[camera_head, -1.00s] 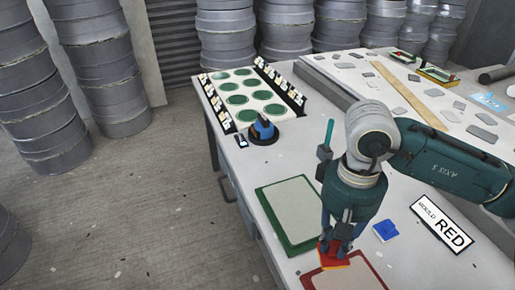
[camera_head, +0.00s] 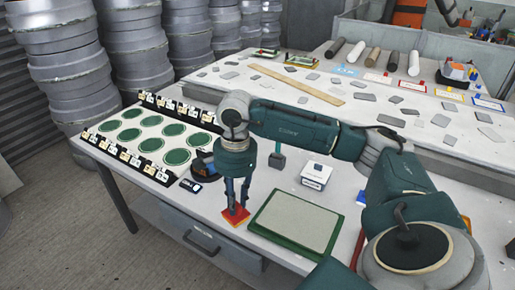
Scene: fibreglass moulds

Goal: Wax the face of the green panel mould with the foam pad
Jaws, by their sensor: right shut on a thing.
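The green panel mould (camera_head: 297,222) lies flat on the table, with a pale grey face and a green rim. My right gripper (camera_head: 236,211) points down just left of it, shut on a flat red-orange pad (camera_head: 235,217). The pad is beside the mould's left corner, not over its face; whether it touches the table I cannot tell. My left gripper is not in view.
A blue-topped dark item (camera_head: 201,163), a green-handled tool (camera_head: 277,157) and a white box (camera_head: 316,174) stand behind. A tray of green discs (camera_head: 150,134) is at the back left. A red edge (camera_head: 357,250) shows right of the mould, partly hidden by my arm.

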